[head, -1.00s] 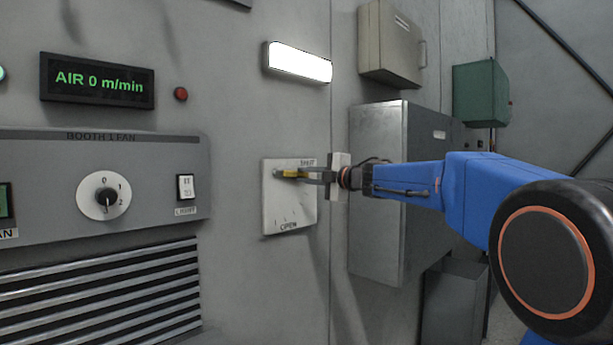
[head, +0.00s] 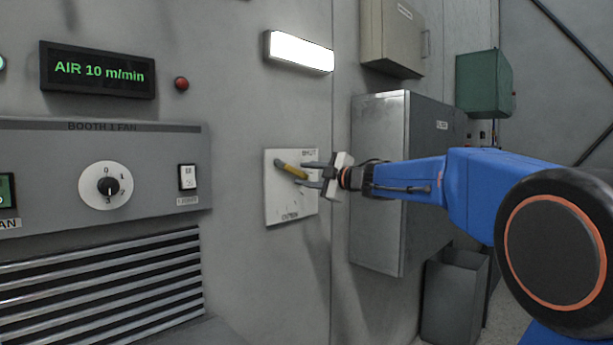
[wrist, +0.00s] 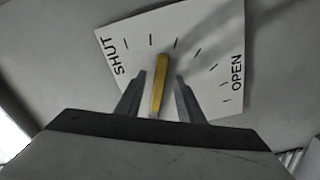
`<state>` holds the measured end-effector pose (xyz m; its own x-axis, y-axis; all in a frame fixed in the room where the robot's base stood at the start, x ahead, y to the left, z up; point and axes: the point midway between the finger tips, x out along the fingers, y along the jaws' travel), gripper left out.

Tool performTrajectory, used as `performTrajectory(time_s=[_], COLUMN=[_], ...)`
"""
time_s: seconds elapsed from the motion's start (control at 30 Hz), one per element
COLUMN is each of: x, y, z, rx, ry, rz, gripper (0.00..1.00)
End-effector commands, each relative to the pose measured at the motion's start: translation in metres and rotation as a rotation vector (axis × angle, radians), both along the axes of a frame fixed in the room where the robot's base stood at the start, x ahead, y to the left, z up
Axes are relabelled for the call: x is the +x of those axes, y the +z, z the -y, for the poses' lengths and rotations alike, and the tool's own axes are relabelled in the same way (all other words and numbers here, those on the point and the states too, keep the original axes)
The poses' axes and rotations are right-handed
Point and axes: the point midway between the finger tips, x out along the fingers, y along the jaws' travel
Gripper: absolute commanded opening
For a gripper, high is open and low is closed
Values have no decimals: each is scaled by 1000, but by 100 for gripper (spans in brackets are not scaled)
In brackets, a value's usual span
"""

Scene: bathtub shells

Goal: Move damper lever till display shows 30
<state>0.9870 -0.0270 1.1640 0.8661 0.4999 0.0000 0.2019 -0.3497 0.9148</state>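The damper lever (head: 292,170) has a yellow grip and is mounted on a white plate (head: 280,212) marked SHUT at the top and OPEN at the bottom. It slopes down to the right, nearer SHUT than OPEN. The display (head: 98,74) reads AIR 10 m/min in green. My gripper (head: 304,174) is at the lever, one finger above and one below. In the wrist view the fingers of my gripper (wrist: 160,76) stand on both sides of the yellow lever (wrist: 159,82), with a gap visible on each side.
A fan panel (head: 140,150) with a round knob (head: 106,186) and a light switch (head: 188,178) is left of the plate. A lit lamp (head: 300,52) is above. A grey metal cabinet (head: 378,180) stands close on the right, behind my arm.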

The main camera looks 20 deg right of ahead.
Motion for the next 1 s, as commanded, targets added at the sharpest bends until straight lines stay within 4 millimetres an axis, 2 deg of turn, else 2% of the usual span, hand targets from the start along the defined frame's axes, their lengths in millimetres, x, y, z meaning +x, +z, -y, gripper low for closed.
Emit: performTrajectory(time_s=[0.27,1.0], x=[-10,-127], y=[0,0], z=[6,74], rx=[0,1], ry=[-1,-3], rz=[0,1], gripper=[34,34])
